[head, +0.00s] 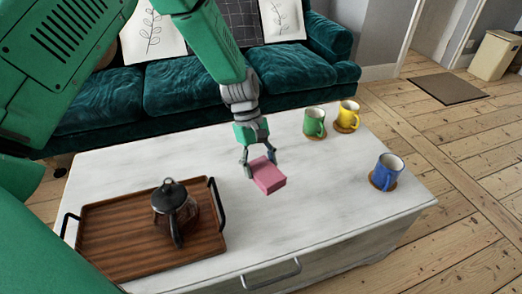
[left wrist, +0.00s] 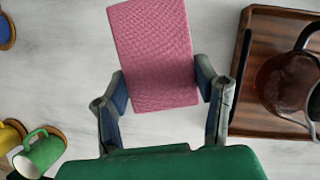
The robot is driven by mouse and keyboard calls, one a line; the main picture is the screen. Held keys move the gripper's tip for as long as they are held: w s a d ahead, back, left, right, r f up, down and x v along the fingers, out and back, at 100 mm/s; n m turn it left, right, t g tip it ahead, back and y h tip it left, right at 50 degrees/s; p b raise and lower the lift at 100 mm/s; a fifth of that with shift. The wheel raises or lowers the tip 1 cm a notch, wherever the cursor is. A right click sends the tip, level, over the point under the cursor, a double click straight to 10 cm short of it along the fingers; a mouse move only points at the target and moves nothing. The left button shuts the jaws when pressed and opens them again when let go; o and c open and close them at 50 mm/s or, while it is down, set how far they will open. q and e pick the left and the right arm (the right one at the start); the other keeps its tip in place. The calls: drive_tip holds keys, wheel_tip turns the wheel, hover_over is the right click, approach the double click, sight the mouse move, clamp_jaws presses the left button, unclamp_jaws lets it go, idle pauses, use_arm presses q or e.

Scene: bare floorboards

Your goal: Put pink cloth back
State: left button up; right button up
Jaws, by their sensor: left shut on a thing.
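The pink cloth (head: 268,177) is a folded, block-like bundle over the middle of the white table. My left gripper (head: 259,165) is shut on it, with one finger on each side. In the left wrist view the cloth (left wrist: 155,55) shows a woven texture and sits between the fingertips of the left gripper (left wrist: 163,88). I cannot tell for sure whether the cloth touches the table top or hangs just above it. My right gripper is not in view.
A wooden tray (head: 110,247) with a coffee pot (head: 172,205) stands at the table's left. Green (head: 314,122), yellow (head: 348,114) and blue (head: 385,172) mugs stand on coasters at the right. The white table (head: 320,205) is clear around the cloth. A teal sofa (head: 180,88) stands behind.

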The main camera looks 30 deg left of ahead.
use_arm(q)
drive_tip(key=w+a+f+n+t+b, duration=0.1)
drive_tip(key=w+a+f+n+t, duration=0.25)
drive_tip(key=w+a+n, duration=0.45)
drive_tip(key=n+t+y+b, duration=0.25)
drive_tip(key=n+y, duration=0.25)
drive_tip(key=n, duration=1.1)
hover_over(254, 148)
drive_tip(key=s, duration=0.1)
drive_tip(key=f, duration=0.1)
wheel_tip(254, 148, down, 10)
drive_tip(key=b, duration=0.2)
drive_tip(key=shift+s+d+b, duration=0.1)
drive_tip(key=shift+b, duration=0.3)
drive_tip(key=shift+r, duration=0.1)
drive_tip(key=o, duration=1.3)
drive_tip(key=shift+a+p+v, duration=0.15)
drive_tip(key=shift+p+v, duration=1)
drive_tip(key=shift+v, duration=1.85)
drive_tip(key=shift+a+p+v, duration=0.1)
drive_tip(key=shift+p+v, duration=1.05)
drive_tip(key=shift+v, duration=1.85)
